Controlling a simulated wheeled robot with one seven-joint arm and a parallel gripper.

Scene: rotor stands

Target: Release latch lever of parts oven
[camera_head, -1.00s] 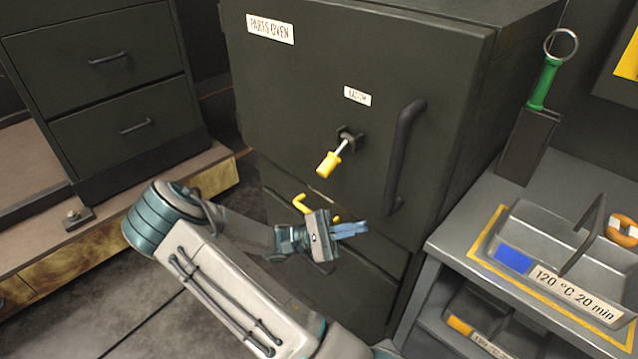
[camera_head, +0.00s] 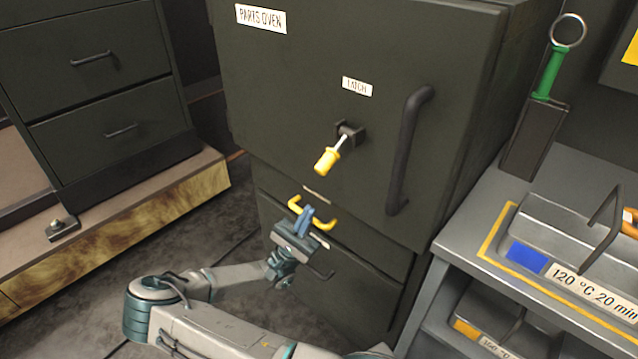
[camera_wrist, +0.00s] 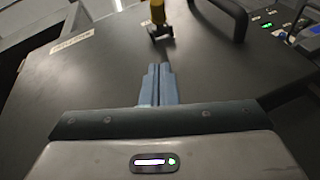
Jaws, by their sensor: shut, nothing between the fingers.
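The parts oven (camera_head: 290,85) is a dark cabinet with a closed door and a "PARTS OVEN" label. Its latch lever (camera_head: 328,160) has a yellow grip on a metal rod and slants down to the left from a dark pivot, below the "LATCH" label (camera_head: 357,86). The lever's yellow end also shows at the top of the wrist view (camera_wrist: 158,12). My gripper (camera_head: 306,213) is below the lever and apart from it, in front of the lower yellow handle. Its blue fingers are shut and empty, and in the wrist view (camera_wrist: 158,70) they point toward the lever.
A dark vertical door handle (camera_head: 407,150) stands right of the latch. A yellow handle (camera_head: 328,222) is on the drawer below the door. At right, a grey bench holds a tray (camera_head: 560,225) and a green-handled tool in a holder (camera_head: 535,135). Drawers (camera_head: 100,120) stand at left.

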